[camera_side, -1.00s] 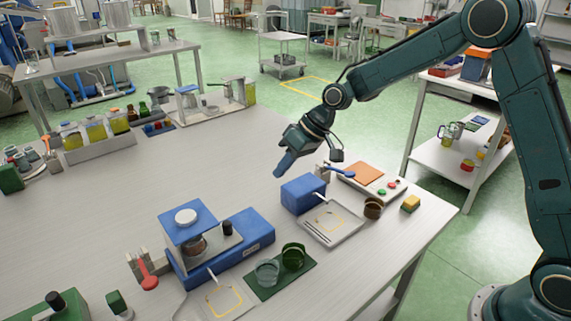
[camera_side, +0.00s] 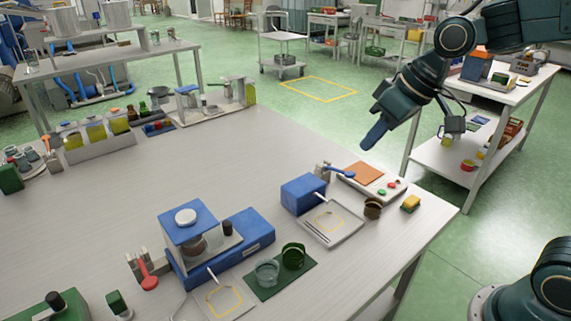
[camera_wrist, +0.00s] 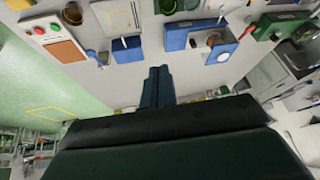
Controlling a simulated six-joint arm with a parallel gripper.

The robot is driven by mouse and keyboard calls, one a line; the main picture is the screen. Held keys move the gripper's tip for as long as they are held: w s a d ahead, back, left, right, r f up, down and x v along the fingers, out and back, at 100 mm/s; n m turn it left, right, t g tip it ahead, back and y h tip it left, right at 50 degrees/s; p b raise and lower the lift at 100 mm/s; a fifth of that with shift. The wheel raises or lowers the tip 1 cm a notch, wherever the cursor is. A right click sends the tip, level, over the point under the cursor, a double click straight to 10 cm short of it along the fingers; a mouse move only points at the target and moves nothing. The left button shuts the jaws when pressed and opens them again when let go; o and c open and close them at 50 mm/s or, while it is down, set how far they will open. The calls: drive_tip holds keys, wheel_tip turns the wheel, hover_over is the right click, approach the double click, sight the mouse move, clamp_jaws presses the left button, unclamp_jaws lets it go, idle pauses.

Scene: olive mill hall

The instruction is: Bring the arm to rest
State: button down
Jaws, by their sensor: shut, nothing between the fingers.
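My gripper (camera_side: 375,132) is in the upper right of the side view, with its blue fingers pointing down and to the left. It is shut and empty. It hangs in the air above the back right part of the work table, clear of everything on it. In the wrist view my gripper (camera_wrist: 158,75) shows its fingers together in the middle, with nothing between them. The work table (camera_side: 150,210) spreads below it.
Below the gripper stand a control panel (camera_side: 372,176) with an orange plate, a blue box (camera_side: 303,194), a brown cup (camera_side: 373,208) and a yellow sponge (camera_side: 411,203). A blue machine (camera_side: 222,247) stands farther left. A white shelf cart (camera_side: 450,165) is behind. The table's middle is clear.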

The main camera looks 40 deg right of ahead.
drive_tip(key=s+d+m+h, duration=0.1)
drive_tip(key=s+d, duration=0.3)
drive_tip(key=s, duration=1.2)
drive_tip(key=shift+s+f+m+t+h, duration=0.15)
drive_tip(key=shift+m+t+h, duration=0.15)
drive_tip(key=shift+m+h, duration=0.15)
